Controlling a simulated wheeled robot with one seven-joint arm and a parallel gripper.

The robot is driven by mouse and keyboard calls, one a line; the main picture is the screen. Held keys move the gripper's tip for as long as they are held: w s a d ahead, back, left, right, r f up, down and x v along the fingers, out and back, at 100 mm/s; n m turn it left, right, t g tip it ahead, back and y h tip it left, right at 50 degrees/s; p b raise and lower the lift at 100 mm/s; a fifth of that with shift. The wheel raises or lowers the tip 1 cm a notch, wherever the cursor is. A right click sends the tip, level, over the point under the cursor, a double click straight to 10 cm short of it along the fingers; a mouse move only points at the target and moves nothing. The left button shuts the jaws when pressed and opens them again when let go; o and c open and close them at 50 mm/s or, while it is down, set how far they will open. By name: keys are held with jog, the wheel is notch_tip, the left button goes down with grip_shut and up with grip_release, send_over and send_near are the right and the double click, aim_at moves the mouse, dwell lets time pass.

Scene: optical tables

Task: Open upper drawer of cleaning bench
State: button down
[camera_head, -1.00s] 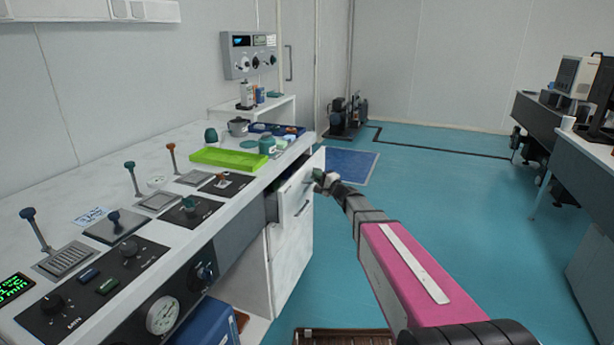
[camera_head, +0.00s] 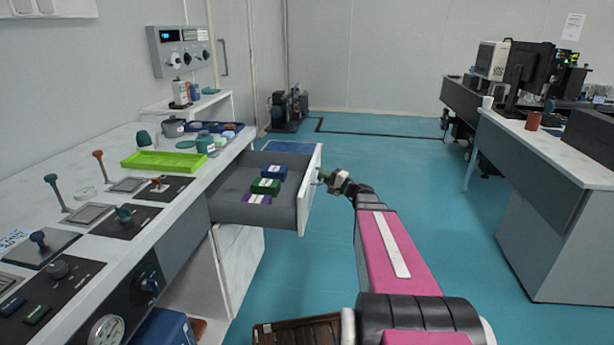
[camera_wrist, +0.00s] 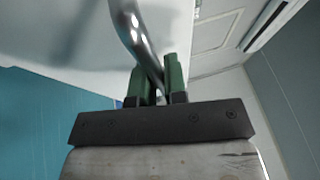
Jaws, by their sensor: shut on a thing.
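The upper drawer (camera_head: 232,208) of the white cleaning bench (camera_head: 106,217) is pulled well out over the floor. My gripper (camera_head: 324,176) is at the outer face of the drawer front. In the wrist view its green fingers (camera_wrist: 158,82) are shut on the curved metal drawer handle (camera_wrist: 135,36). The handle is hidden in the head view.
A green tray (camera_head: 163,161), a pot and bottles stand on the bench top, with valve levers nearer me. A brown crate (camera_head: 298,335) is on the floor near my base. Open teal floor (camera_head: 400,180) lies right of the drawer, before another desk (camera_head: 548,150).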

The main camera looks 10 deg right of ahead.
jog(key=shift+s+d, duration=0.35)
jog(key=shift+d, duration=0.6)
jog(key=shift+s+d, duration=0.3)
jog(key=shift+d, duration=0.6)
jog(key=c, duration=1.2)
grip_release()
jog(key=v, duration=1.1)
jog(key=shift+w, duration=0.1)
